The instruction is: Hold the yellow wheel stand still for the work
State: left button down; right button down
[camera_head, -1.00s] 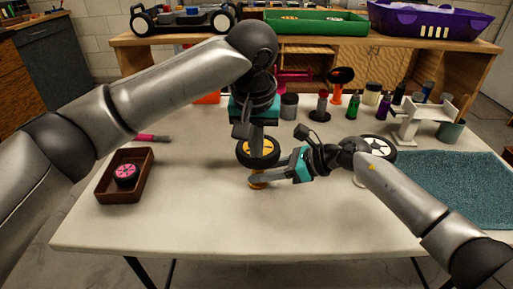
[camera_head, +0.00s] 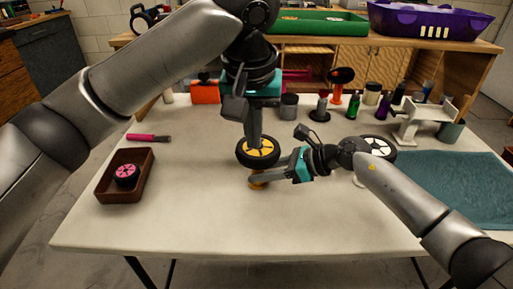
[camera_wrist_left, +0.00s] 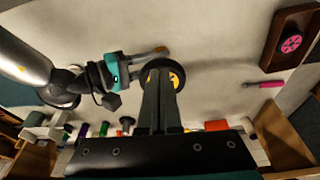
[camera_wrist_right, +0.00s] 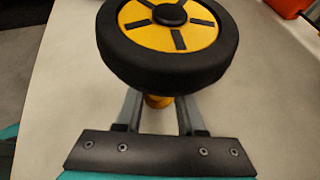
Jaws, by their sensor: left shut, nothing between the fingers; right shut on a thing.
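The yellow-hubbed black wheel (camera_head: 260,155) lies flat on top of the yellow stand (camera_head: 257,184) near the table's middle. The right wrist view shows the wheel (camera_wrist_right: 198,68) large, above the stand's yellow post (camera_wrist_right: 158,101). My right gripper (camera_head: 258,179) reaches in from the right and is shut on the stand, below the wheel. My left gripper (camera_head: 255,145) points down from above, shut and empty, its tips at the wheel's hub. The left wrist view shows its fingers (camera_wrist_left: 160,78) overlapping the wheel (camera_wrist_left: 178,78). I cannot tell whether they touch it.
A brown tray (camera_head: 104,190) with a pink-hubbed wheel (camera_head: 125,174) stands left, near a pink-handled tool (camera_head: 148,138). A white-hubbed wheel (camera_head: 383,146), several bottles and a blue-green mat (camera_head: 455,185) are right and behind. The front table is clear.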

pick_arm(q)
jog(key=v, duration=0.7)
jog(key=shift+r, duration=0.1)
pick_arm(e)
jog(key=shift+c, duration=2.2)
grip_release()
jog(key=shift+d, duration=0.1)
jog(key=v, duration=1.2)
pick_arm(q)
jog(key=shift+s, duration=0.1)
pick_arm(e)
jog(key=shift+s+f, duration=0.1)
